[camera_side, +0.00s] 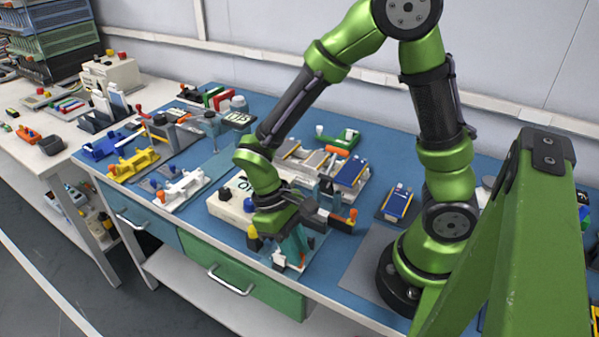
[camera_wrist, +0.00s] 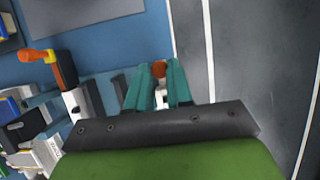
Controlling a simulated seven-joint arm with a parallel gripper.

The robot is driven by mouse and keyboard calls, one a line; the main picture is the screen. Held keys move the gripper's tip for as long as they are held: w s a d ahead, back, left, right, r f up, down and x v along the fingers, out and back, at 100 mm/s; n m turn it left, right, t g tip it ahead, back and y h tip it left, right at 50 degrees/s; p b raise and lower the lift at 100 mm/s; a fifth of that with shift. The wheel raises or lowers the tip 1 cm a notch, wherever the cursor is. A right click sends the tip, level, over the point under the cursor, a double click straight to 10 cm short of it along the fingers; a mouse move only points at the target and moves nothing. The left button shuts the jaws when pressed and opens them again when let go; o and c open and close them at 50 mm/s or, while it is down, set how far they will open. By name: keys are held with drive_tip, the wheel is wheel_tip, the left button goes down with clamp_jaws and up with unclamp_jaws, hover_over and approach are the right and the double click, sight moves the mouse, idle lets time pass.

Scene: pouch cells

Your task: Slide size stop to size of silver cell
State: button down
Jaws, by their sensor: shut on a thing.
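My gripper (camera_side: 294,250) points down with teal fingers at a small fixture near the bench's front edge. In the wrist view the teal fingers (camera_wrist: 158,84) are closed around a small piece with an orange-red knob (camera_wrist: 158,69), which looks like the size stop. Its lower part and any scale are hidden by the fingers and wrist. A silver-grey flat cell (camera_side: 312,159) appears to lie in the tray group behind the gripper, partly hidden by my arm. I cannot tell the stop's setting.
An orange-handled lever (camera_side: 351,216) stands just right of my gripper and shows in the wrist view (camera_wrist: 36,55). A cream box (camera_side: 230,203) is close on the left. A blue cell (camera_side: 397,203) lies on a dark plate at right. A grey mat (camera_side: 368,262) is bare.

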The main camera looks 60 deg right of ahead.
drive_tip(key=shift+d, duration=1)
drive_tip(key=c, duration=1)
unclamp_jaws()
drive_tip(key=v, duration=1.7)
drive_tip(key=shift+f, duration=0.1)
drive_tip(key=s+d+r+m+t, duration=0.1)
drive_tip(key=s+t, duration=0.1)
drive_tip(key=t, duration=0.2)
drive_tip(key=s+d+r+m+t+y, duration=0.1)
drive_tip(key=d+t, duration=0.1)
drive_tip(key=t, duration=0.1)
drive_tip(key=s+d+r+m+t+y, duration=0.1)
drive_tip(key=s+r+m+t, duration=0.1)
drive_tip(key=t, duration=0.2)
drive_tip(key=shift+s+d+t, duration=0.15)
drive_tip(key=shift+s+t, duration=0.15)
